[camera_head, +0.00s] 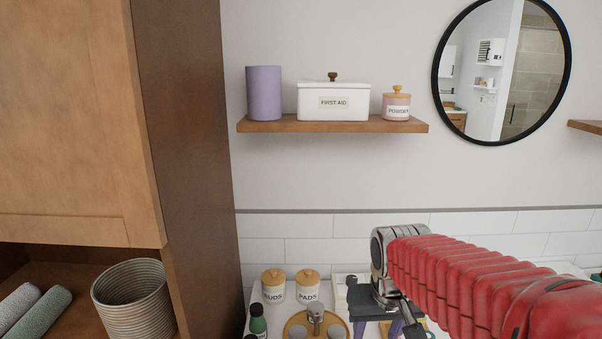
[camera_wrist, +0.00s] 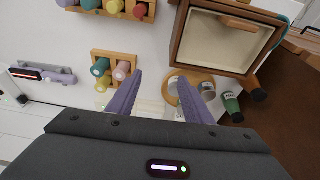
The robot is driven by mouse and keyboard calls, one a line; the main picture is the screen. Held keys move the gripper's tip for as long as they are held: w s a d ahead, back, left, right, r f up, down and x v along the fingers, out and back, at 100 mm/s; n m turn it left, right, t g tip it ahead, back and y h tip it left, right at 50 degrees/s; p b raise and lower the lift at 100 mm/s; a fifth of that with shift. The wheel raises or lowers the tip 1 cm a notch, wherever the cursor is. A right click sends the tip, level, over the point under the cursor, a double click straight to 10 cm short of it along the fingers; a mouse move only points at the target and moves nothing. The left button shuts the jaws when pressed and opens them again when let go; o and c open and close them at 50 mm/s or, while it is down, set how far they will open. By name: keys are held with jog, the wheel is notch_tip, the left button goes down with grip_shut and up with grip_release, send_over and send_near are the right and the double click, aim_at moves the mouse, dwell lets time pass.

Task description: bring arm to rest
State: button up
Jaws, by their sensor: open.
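My gripper (camera_wrist: 159,78) is open in the wrist view, its two purple fingers spread apart with nothing between them. It hangs above the white countertop. In the head view my red-sleeved arm reaches in from the right, and the gripper (camera_head: 386,327) shows only partly at the bottom edge, pointing down. A round wooden tray (camera_wrist: 172,91) lies beyond and beside the right fingertip in the wrist view; I cannot tell the exact height gap.
Buds (camera_head: 274,287) and pads (camera_head: 307,287) jars and a green bottle (camera_head: 258,322) stand near the arm. A tall wooden cabinet (camera_head: 182,150) is at left. A wall shelf (camera_head: 330,125) and round mirror (camera_head: 505,70) are above. A wooden bottle holder (camera_wrist: 120,57) is left of the fingers.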

jog(key=s+d+r+t, duration=0.1)
jog(key=s+r+t, duration=0.1)
jog(key=s, duration=1.2)
jog(key=shift+s+r+t, duration=0.25)
jog(key=shift+r+t, duration=0.05)
jog(key=shift+r, duration=0.25)
